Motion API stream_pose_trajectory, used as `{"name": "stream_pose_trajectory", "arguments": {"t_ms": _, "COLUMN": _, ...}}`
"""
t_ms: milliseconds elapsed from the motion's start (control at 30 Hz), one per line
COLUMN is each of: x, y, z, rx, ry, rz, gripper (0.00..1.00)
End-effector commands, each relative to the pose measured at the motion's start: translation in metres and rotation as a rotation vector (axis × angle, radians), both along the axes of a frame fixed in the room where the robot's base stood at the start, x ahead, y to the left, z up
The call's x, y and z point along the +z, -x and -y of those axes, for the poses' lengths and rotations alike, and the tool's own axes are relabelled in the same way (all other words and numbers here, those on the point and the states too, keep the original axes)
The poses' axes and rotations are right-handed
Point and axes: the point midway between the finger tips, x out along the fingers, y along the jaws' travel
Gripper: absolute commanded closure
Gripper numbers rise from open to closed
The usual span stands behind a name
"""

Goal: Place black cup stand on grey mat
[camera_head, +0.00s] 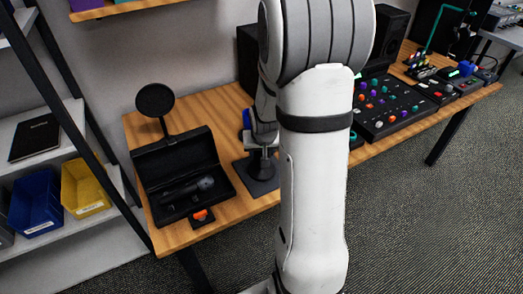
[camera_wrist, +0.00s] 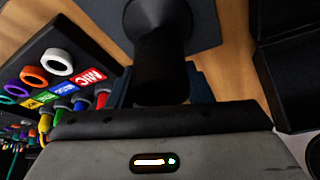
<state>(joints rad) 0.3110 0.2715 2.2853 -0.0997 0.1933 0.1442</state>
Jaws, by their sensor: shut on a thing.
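The black cup stand (camera_head: 262,171) is between the fingers of my gripper (camera_head: 263,144), upright over the dark grey mat (camera_head: 244,172) on the wooden desk. In the wrist view, my gripper's fingers (camera_wrist: 162,92) are shut on the stand's dark shaft (camera_wrist: 160,62), with its wider round part beyond, over the grey mat (camera_wrist: 205,22). The stand's base looks on or very close to the mat; I cannot tell whether it touches. My own arm hides part of the area to the right.
An open black case (camera_head: 180,160) with a microphone (camera_head: 188,190) lies left of the mat. A round black disc (camera_head: 155,100) stands behind it, and an orange item (camera_head: 200,215) lies in front. A mixer with coloured knobs (camera_head: 390,107) is to the right.

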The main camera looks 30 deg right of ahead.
Motion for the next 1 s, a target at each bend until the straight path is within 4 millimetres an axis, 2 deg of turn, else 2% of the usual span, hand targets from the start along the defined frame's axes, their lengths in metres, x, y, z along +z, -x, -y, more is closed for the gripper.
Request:
{"name": "stream_pose_trajectory", "arguments": {"t_ms": 33, "x": -0.003, "y": -0.001, "z": 0.000, "rx": 0.000, "ry": 0.001, "rz": 0.002, "gripper": 1.00}}
{"name": "stream_pose_trajectory", "arguments": {"t_ms": 67, "x": -0.002, "y": 0.000, "z": 0.000, "rx": 0.000, "ry": 0.000, "rz": 0.000, "gripper": 0.52}}
{"name": "stream_pose_trajectory", "arguments": {"t_ms": 300, "x": -0.001, "y": 0.000, "z": 0.000, "rx": 0.001, "ry": 0.000, "rz": 0.000, "gripper": 0.32}}
{"name": "stream_pose_trajectory", "arguments": {"t_ms": 667, "x": 0.006, "y": 0.001, "z": -0.001, "rx": 0.001, "ry": 0.000, "rz": 0.002, "gripper": 0.32}}
{"name": "stream_pose_trajectory", "arguments": {"t_ms": 767, "x": 0.019, "y": 0.005, "z": -0.003, "rx": 0.001, "ry": 0.001, "rz": 0.005, "gripper": 0.32}}
{"name": "stream_pose_trajectory", "arguments": {"t_ms": 1000, "x": 0.064, "y": 0.023, "z": -0.010, "rx": 0.002, "ry": 0.002, "rz": 0.005, "gripper": 0.32}}
